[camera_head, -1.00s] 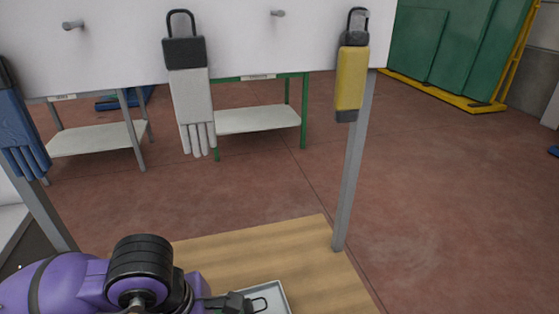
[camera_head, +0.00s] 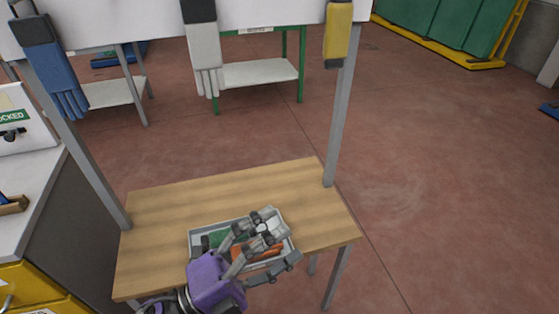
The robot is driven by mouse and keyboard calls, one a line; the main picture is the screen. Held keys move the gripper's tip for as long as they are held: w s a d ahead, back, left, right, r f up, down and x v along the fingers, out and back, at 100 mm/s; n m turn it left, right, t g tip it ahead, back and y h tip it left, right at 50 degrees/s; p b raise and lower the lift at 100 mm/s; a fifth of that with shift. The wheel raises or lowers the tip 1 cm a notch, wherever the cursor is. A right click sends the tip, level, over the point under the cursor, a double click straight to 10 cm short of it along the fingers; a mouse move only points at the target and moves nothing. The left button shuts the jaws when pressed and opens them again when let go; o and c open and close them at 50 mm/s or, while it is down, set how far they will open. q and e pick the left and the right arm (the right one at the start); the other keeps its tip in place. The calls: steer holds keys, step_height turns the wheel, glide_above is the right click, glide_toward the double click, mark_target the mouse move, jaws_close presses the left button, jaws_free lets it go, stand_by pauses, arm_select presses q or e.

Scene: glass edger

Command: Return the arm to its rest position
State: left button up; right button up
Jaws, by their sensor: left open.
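My left gripper (camera_head: 267,246) is in the lower middle of the head view, with its purple wrist below it. Its grey fingers are spread apart over a shallow grey tray (camera_head: 196,238) on the wooden table (camera_head: 170,215). Nothing shows held between the fingers. The tray holds a green item (camera_head: 218,238) and an orange-red item (camera_head: 270,252), both partly hidden by the fingers. I cannot tell whether the fingers touch the tray's contents. My right gripper is not in view.
A blue glove (camera_head: 57,75), a white glove (camera_head: 204,45) and a yellow item (camera_head: 338,35) hang from the board above the table. Grey posts (camera_head: 341,110) flank the table. A cabinet (camera_head: 40,200) stands at left.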

arm_select(q)
steer(key=w+a+f+n+t+y+p, duration=0.15)
steer(key=a+f+n+t+y, duration=0.45)
steer(key=a+f+n+y, duration=0.95)
steer(key=s+a+f+n+g+y, duration=0.2)
steer(key=s+f+n+g, duration=0.6)
steer(key=s+f, duration=0.9)
steer(key=a+f+n, duration=0.1)
steer(key=a+n, duration=0.1)
steer(key=n, duration=0.1)
steer(key=shift+f+p, duration=0.15)
steer(key=shift+p, duration=0.25)
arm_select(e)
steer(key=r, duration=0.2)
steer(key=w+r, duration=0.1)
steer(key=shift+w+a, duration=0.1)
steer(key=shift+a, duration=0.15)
arm_select(q)
steer(key=shift+a+y, duration=0.1)
steer(key=shift+y, duration=0.15)
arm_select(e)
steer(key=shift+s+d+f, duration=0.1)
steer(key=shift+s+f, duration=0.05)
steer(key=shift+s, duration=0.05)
